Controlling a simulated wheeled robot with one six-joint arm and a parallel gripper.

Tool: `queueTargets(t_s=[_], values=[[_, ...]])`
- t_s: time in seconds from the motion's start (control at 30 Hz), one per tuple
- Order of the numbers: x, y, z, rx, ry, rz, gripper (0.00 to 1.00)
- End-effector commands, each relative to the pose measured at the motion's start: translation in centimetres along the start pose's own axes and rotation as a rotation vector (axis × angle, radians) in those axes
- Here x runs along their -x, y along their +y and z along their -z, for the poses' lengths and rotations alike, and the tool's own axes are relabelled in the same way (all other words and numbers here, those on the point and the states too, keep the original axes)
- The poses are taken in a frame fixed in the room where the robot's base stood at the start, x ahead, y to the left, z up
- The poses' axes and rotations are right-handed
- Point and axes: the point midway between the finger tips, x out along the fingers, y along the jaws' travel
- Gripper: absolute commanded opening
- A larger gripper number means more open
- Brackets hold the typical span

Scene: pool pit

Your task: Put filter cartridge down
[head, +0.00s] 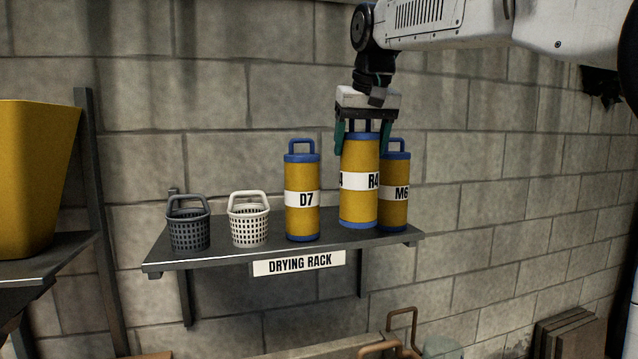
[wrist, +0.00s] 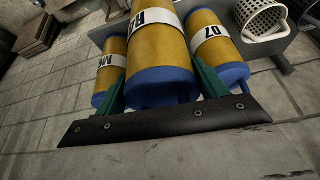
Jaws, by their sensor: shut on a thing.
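A yellow filter cartridge labelled R4 (head: 359,205), with blue ends, hangs upright in my gripper (head: 364,140). The gripper is shut on its top from above. In the wrist view the R4 cartridge (wrist: 158,52) sits between the two green fingers. Its bottom is over the shelf of the drying rack (head: 270,250), near the front edge; I cannot tell whether it touches. Cartridge D7 (head: 302,220) stands upright to its left. Cartridge M6 (head: 395,212) stands to its right and a little behind, partly hidden by R4.
A dark grey basket (head: 188,231) and a white basket (head: 249,229) stand on the left of the shelf. A yellow bin (head: 35,180) is on another shelf at the far left. The block wall is close behind. Pipes (head: 400,330) run below the rack.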

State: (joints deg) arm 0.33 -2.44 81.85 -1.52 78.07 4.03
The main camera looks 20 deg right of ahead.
Motion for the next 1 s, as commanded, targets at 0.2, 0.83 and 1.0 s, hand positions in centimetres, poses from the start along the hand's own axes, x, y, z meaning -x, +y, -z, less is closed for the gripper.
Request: queueTargets(t_s=[0.2,0.83,1.0], values=[[-3.0,-0.3,5.5,-0.002,-0.001,-0.001,0.16],[-8.5,-0.6,9.9,-0.003,-0.001,-0.001,0.16],[-9.1,-0.7,9.7,-0.003,0.003,-0.001,0.16]])
